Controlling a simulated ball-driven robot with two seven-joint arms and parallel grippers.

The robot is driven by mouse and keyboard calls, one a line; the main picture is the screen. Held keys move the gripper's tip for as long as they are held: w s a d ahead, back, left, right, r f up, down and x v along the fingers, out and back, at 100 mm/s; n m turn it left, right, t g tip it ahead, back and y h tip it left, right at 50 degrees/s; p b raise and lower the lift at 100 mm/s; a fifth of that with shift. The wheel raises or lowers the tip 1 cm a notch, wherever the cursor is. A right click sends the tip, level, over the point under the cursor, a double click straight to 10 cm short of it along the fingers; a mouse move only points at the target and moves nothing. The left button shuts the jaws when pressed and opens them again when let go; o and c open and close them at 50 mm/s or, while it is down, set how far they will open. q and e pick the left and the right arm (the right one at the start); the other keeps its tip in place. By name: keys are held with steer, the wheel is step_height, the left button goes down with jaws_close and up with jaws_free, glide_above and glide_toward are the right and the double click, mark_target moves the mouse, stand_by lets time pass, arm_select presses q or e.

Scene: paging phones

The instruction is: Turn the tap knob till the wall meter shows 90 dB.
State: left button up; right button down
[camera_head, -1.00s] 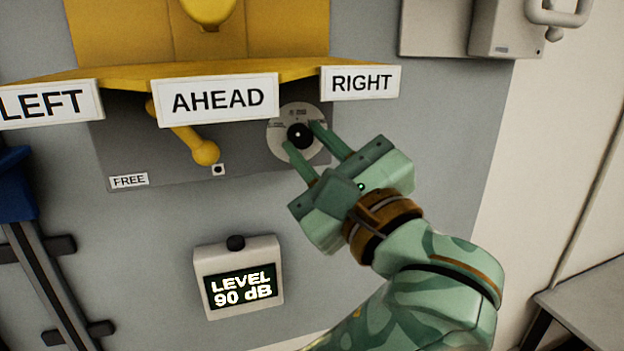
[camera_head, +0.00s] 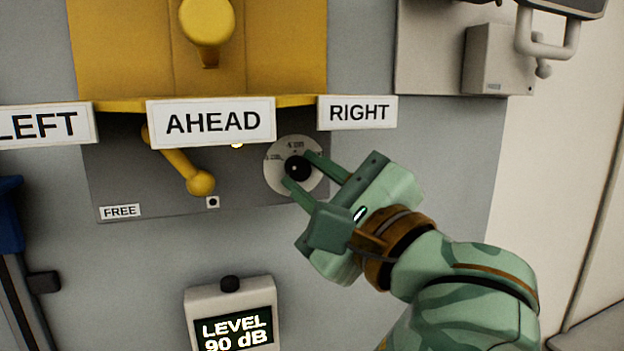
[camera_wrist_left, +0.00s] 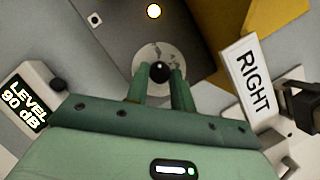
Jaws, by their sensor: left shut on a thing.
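The tap knob (camera_head: 297,168) is a small black knob in the middle of a pale round dial (camera_head: 277,178) on the dark panel. My left gripper (camera_head: 298,169) has one finger on each side of the knob and is shut on it. The wrist view also shows the knob (camera_wrist_left: 160,72) between the fingertips (camera_wrist_left: 160,78). The wall meter (camera_head: 232,312) is a pale box with a dark screen reading "LEVEL 90 dB". It reads the same in the wrist view (camera_wrist_left: 27,103). My right gripper is not in view.
A yellow lever (camera_head: 185,170) hangs left of the dial. Signs LEFT (camera_head: 40,126), AHEAD (camera_head: 211,122) and RIGHT (camera_head: 357,113) line the yellow shelf just above. A small lamp (camera_wrist_left: 153,11) glows on the panel. A grey box (camera_head: 500,60) is at upper right.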

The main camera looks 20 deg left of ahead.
arm_select(q)
steer(key=o, duration=1)
